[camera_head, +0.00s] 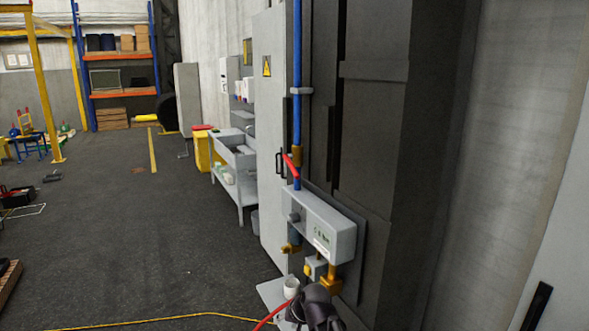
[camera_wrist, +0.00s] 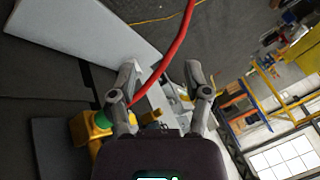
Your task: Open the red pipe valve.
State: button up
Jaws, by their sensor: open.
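The red valve handle (camera_head: 290,165) is a short lever, slanting up to the left, at a brass fitting (camera_head: 296,156) on the vertical blue pipe (camera_head: 297,90). My gripper (camera_head: 313,298) is low at the bottom of the head view, well below the handle and near the brass fittings under the grey box. In the wrist view my gripper (camera_wrist: 163,76) has its two grey fingers spread apart with nothing held. A red hose (camera_wrist: 176,42) passes across the view between the fingers; its depth is unclear. I cannot make out the valve handle in the wrist view.
A grey wall box (camera_head: 325,228) stands out below the handle. A yellow-brass fitting (camera_wrist: 88,127) is left of my fingers. A grey cabinet door (camera_head: 270,130) with a black handle is left of the pipe. The floor (camera_head: 130,230) to the left is mostly clear.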

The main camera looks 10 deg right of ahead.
jog(key=w+a+r+m+t+y+p, duration=0.1)
jog(key=w+a+r+m+t+p, duration=0.2)
jog(key=w+r, duration=0.5)
jog(key=w+a+r+m+t+y+p, duration=0.15)
jog(key=w+r+m+t+p, duration=0.35)
jog(key=r, duration=0.6)
jog(key=w+d+r+m+t+h+p, duration=0.3)
jog(key=w+r+m+t+h, duration=0.2)
jog(key=r+m, duration=0.35)
jog(key=m+g+h+p, duration=0.2)
jog(key=m+h+p, duration=0.2)
jog(key=m+h, duration=0.55)
send_near(295, 177)
jog(key=shift+s+d+r+m+y, duration=0.1)
jog(key=shift+s+m+y, duration=0.35)
jog(key=shift+s, duration=0.25)
jog(key=shift+s+r+m+y, duration=0.1)
jog(key=shift+s+m+y, duration=0.3)
jog(key=shift+s, duration=0.3)
jog(key=shift+w, duration=0.15)
jog(key=x, duration=1.3)
jog(key=shift+w+r, duration=0.2)
jog(key=shift+w, duration=0.1)
grip_shut()
